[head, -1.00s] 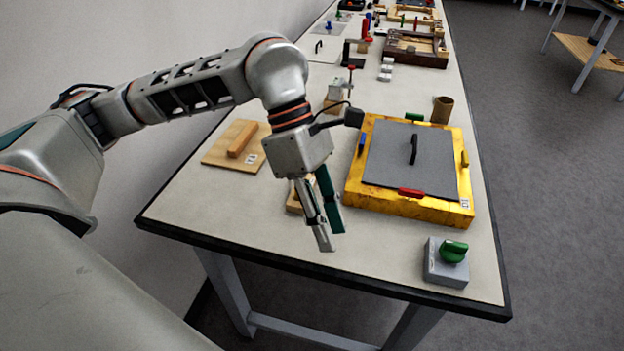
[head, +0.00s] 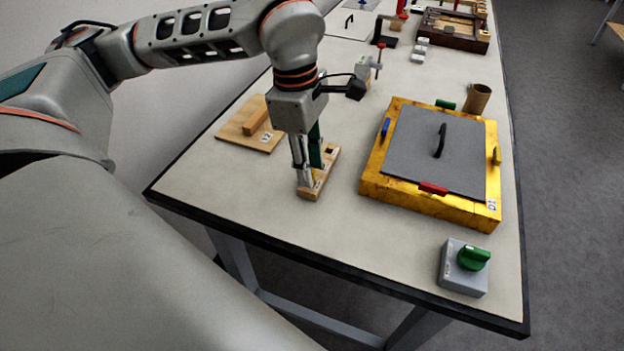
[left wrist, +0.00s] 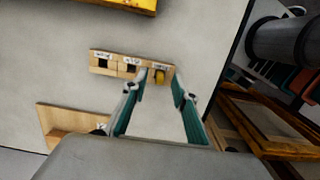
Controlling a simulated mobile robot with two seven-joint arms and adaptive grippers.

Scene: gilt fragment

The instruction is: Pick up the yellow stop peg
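A yellow peg (left wrist: 159,76) sits at one end of a small wooden block (left wrist: 112,67) with dark square holes and white labels, in the left wrist view. I take it to be the stop peg. In the head view the block (head: 311,192) lies near the table's front edge, and my gripper hides that peg. My left gripper (head: 308,172) is over the block, pointing down. In the left wrist view the fingers of my left gripper (left wrist: 158,86) are apart, one on each side of the peg's end, with nothing held. Contact cannot be told. My right gripper is out of view.
A yellow box (head: 400,194) with a grey lid stands right of the block, with coloured pieces around its rim. A grey switch box (head: 462,283) with a green knob is at the front right. A wooden board (head: 232,136) lies left. Bare table separates them.

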